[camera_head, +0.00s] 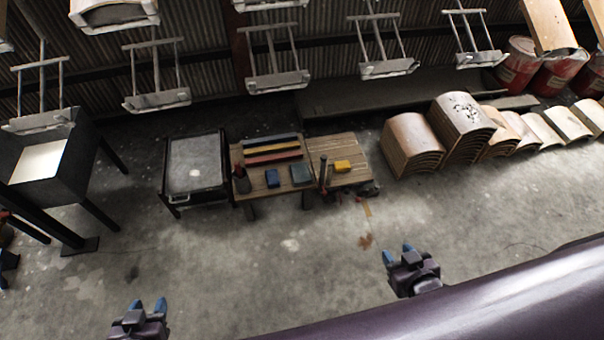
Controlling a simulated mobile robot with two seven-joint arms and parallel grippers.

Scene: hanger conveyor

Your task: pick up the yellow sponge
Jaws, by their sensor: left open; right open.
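The yellow sponge (343,166) lies on the right part of a low wooden table (349,149). Nothing covers it from this view. My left gripper (149,304) is at the bottom left, open and empty, far from the table. My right gripper (398,254) is at the lower middle right, open and empty. It is nearer to the sponge, below and to the right of it in the picture, and well apart from it.
A dark upright post (323,171) stands just left of the sponge. A blue block (272,178), a grey-green block (300,173) and coloured bars (273,148) lie on the table. Stacked curved tiles (411,144) stand to the right. Hangers (277,80) hang behind. Floor in front is mostly clear.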

